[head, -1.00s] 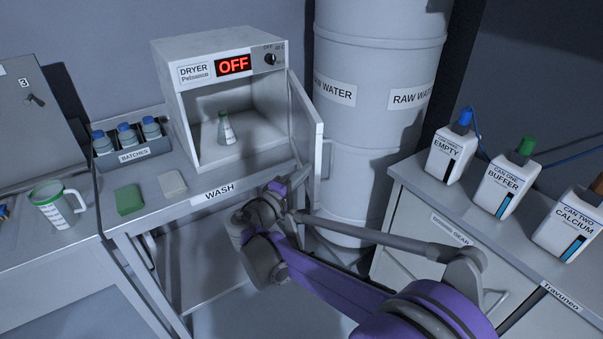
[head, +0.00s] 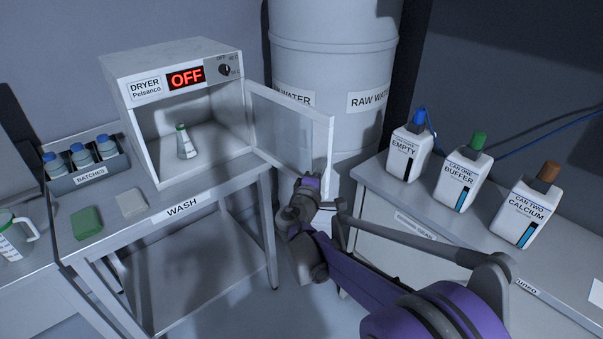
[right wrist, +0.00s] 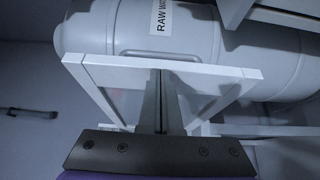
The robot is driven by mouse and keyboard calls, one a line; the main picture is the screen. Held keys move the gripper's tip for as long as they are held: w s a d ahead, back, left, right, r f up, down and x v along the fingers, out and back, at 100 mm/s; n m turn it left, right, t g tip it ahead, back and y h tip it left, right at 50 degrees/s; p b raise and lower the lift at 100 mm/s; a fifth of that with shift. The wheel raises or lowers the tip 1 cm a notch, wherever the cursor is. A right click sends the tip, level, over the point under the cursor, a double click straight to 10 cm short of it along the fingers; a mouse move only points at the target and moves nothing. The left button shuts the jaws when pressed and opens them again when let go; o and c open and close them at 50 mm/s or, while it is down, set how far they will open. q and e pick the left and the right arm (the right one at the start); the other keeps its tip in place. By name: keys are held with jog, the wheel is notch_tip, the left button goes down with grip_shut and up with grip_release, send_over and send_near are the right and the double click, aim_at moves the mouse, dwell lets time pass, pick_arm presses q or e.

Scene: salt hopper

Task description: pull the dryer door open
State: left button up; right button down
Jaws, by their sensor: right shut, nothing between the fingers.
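The dryer (head: 172,88) stands on the wash bench, its display reading OFF. Its door (head: 290,130), a pale frame around a glass panel, is swung wide open from the dryer's right side. A small flask with a green cap (head: 185,142) stands inside the dryer. My right gripper (head: 312,183) is at the lower outer part of the door in the head view; its fingertips are hard to make out there. In the right wrist view the fingers (right wrist: 161,90) are together and empty, close to the door frame (right wrist: 160,64); contact is unclear. My left gripper is out of view.
A raw water drum (head: 335,60) stands behind the door. A right-hand counter (head: 385,195) holds three labelled cans. A rack of blue-capped bottles (head: 88,176), a green sponge (head: 87,222) and a pale block (head: 131,203) sit on the wash bench (head: 215,190).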

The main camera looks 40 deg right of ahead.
jog(key=shift+d, duration=1.4)
jog(key=shift+a, duration=0.1)
